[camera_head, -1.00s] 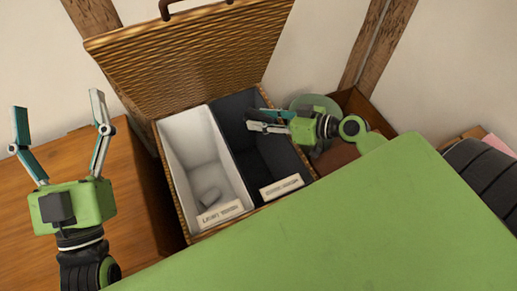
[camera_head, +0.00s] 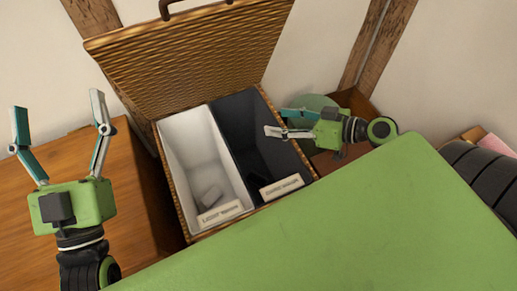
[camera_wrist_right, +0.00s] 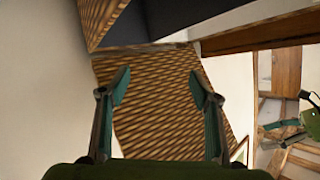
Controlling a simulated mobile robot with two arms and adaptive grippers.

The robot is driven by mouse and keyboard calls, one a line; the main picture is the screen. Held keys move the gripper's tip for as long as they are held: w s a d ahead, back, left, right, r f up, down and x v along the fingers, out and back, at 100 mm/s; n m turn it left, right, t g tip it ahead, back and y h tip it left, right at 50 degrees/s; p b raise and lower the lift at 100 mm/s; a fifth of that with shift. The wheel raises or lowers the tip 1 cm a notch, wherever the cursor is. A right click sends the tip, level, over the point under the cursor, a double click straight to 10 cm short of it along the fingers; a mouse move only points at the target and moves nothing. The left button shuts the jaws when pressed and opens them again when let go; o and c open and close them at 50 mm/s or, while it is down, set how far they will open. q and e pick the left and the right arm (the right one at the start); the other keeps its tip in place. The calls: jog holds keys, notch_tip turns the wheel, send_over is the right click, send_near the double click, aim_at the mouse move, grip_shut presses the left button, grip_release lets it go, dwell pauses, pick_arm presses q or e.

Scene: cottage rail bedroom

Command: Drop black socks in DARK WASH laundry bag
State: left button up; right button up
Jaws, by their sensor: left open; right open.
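The wicker hamper stands open with two lined compartments. The black-lined DARK WASH bag (camera_head: 238,122) is its right compartment, with a blurred label (camera_head: 282,187) at the front. A darker patch (camera_head: 258,170) shows low inside it; I cannot tell whether it is the black socks or shadow. My right gripper (camera_head: 277,122) is open and empty at the right rim of the dark bag, its fingertips pointing left. In the right wrist view, its open fingers (camera_wrist_right: 159,87) have nothing between them, with wicker beyond. My left gripper (camera_head: 58,110) is open and empty above the wooden cabinet.
The white LIGHT WASH compartment (camera_head: 188,130) holds a small pale item (camera_head: 210,195). The raised wicker lid (camera_head: 190,60) leans back towards the wall. A wooden cabinet (camera_head: 110,200) stands left of the hamper. A round greenish object (camera_head: 318,102) is behind my right gripper. A green surface (camera_head: 320,225) fills the foreground.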

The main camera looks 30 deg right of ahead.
jog(key=v, duration=0.5)
jog(key=shift+s+d+r, duration=0.15)
jog(key=shift+s+d, duration=0.1)
jog(key=shift+s, duration=0.05)
jog(key=shift+a, duration=0.1)
